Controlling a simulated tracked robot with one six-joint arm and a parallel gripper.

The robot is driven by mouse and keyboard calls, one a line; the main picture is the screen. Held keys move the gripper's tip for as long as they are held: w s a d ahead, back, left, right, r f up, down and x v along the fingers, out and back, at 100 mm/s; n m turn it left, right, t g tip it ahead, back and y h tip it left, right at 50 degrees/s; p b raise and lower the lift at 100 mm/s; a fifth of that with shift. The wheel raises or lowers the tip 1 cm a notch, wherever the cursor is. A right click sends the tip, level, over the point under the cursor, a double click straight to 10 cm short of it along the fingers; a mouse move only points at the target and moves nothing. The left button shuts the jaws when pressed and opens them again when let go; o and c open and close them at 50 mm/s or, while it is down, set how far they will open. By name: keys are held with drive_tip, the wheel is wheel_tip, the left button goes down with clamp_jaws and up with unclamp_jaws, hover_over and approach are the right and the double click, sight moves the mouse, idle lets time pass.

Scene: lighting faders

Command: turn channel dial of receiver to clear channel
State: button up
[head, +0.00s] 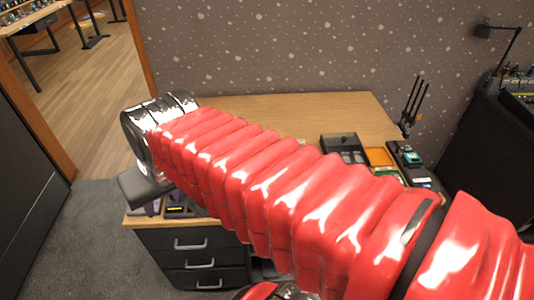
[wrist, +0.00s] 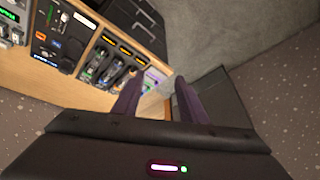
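My gripper (wrist: 158,78) is open and empty in the wrist view, its two dark fingers apart. In the head view my gripper (head: 145,187) hangs at the desk's left front corner, partly hidden by my chrome wrist. I cannot tell surely which device is the receiver. A black unit with upright antennas (head: 411,108) stands at the desk's right end, far from my gripper. A unit with a green display (wrist: 9,15) sits at the upper left edge of the wrist view, cut off. No channel dial can be made out in either view.
The wooden desk (head: 300,106) has bare room at the back. A dark box (head: 343,146), an orange tray (head: 380,156) and a black unit with a green part (head: 409,160) stand at its right. Black drawers (head: 190,262) are below. My red arm hides the desk's middle.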

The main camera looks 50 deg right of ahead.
drive_tip(key=w+d+f+m+g, duration=0.1)
drive_tip(key=w+d+m, duration=0.35)
drive_tip(key=d, duration=0.35)
drive_tip(key=w+d+f+m+g+y, duration=0.1)
drive_tip(key=w+d+m, duration=0.35)
drive_tip(key=d, duration=0.45)
drive_tip(key=w+d+f+m, duration=0.1)
drive_tip(key=w+d+m, duration=0.35)
drive_tip(key=d, duration=0.35)
drive_tip(key=s+d+f+m, duration=0.2)
drive_tip(key=d+f+m, duration=0.2)
drive_tip(key=d, duration=0.4)
drive_tip(key=s+d+f+m+y, duration=0.1)
drive_tip(key=s+d+f+m, duration=0.2)
drive_tip(key=d, duration=0.6)
drive_tip(key=s+d+f+m+y, duration=0.1)
drive_tip(key=d+f+m, duration=0.3)
drive_tip(key=d, duration=0.5)
drive_tip(key=shift+s+f+m+t, duration=0.35)
drive_tip(key=shift+s+f, duration=0.4)
drive_tip(key=shift+f, duration=0.2)
drive_tip(key=x, duration=1.4)
drive_tip(key=shift+s+a, duration=0.1)
drive_tip(key=shift+s, duration=0.05)
drive_tip(key=shift+r, duration=0.1)
drive_tip(key=shift+c, duration=0.6)
